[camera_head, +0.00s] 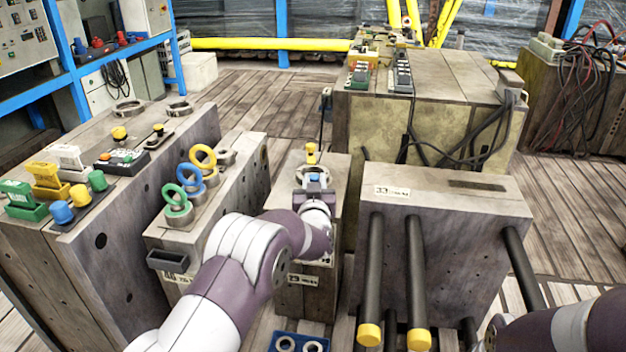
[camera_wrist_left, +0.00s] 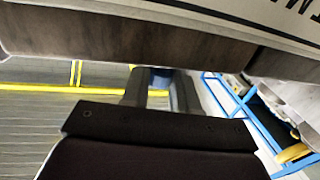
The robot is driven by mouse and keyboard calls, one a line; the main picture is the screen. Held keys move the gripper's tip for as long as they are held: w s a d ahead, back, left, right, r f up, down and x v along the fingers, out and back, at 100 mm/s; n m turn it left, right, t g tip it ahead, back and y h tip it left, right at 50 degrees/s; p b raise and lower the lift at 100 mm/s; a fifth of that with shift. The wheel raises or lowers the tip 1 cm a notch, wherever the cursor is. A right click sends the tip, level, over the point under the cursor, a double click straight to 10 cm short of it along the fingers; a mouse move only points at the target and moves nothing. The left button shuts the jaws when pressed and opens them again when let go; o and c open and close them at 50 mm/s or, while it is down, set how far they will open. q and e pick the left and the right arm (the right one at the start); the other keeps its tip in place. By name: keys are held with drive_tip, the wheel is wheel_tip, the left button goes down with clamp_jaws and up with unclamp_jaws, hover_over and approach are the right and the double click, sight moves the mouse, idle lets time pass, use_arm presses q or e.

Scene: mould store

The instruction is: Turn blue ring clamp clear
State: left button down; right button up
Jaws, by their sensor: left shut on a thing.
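My left gripper (camera_head: 315,184) reaches over the narrow middle mould block (camera_head: 340,170) and points away from me. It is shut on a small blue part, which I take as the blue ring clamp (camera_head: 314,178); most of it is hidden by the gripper. In the left wrist view a bit of blue (camera_wrist_left: 160,72) shows between the two fingers (camera_wrist_left: 158,88). A yellow clamp piece (camera_head: 310,150) stands just beyond on the same block. My right arm enters at the lower right; its gripper does not show.
The block to the left bears upright green (camera_head: 177,200), blue (camera_head: 188,178) and yellow (camera_head: 203,156) rings. The block to the right has dark, yellow-tipped rods (camera_head: 417,290). A blue tray (camera_head: 300,335) with metal rings lies at the front. A cabled block (camera_head: 440,80) stands behind.

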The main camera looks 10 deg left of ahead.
use_arm(q)
drive_tip(key=n+y+p, duration=0.1)
drive_tip(key=n+g+y+p, duration=0.1)
drive_tip(key=y, duration=0.1)
drive_tip(key=n+y+p, duration=0.1)
drive_tip(key=y, duration=0.1)
drive_tip(key=shift+w+d+r+g+p, duration=0.1)
drive_tip(key=shift+d+r+g+p, duration=0.05)
drive_tip(key=shift+d+g+p, duration=0.2)
drive_tip(key=shift+d+n+g+y+p, duration=0.1)
drive_tip(key=shift+n+g+y+p, duration=0.45)
drive_tip(key=shift+n+g+y, duration=0.85)
drive_tip(key=shift+w+n+y, duration=0.1)
drive_tip(key=shift+n+y, duration=0.2)
drive_tip(key=shift+y, duration=0.2)
drive_tip(key=c, duration=0.9)
unclamp_jaws()
drive_tip(key=shift+s+d+r+p, duration=0.65)
drive_tip(key=shift+d+r+p, duration=0.45)
drive_tip(key=shift+d+r, duration=0.7)
drive_tip(key=shift+s+d+r+p, duration=0.7)
drive_tip(key=shift+d+r+p, duration=0.35)
drive_tip(key=shift+d+r, duration=0.75)
drive_tip(key=shift+s+d+r+p, duration=0.65)
drive_tip(key=shift+d+r+p, duration=0.45)
drive_tip(key=shift+d+r, duration=0.7)
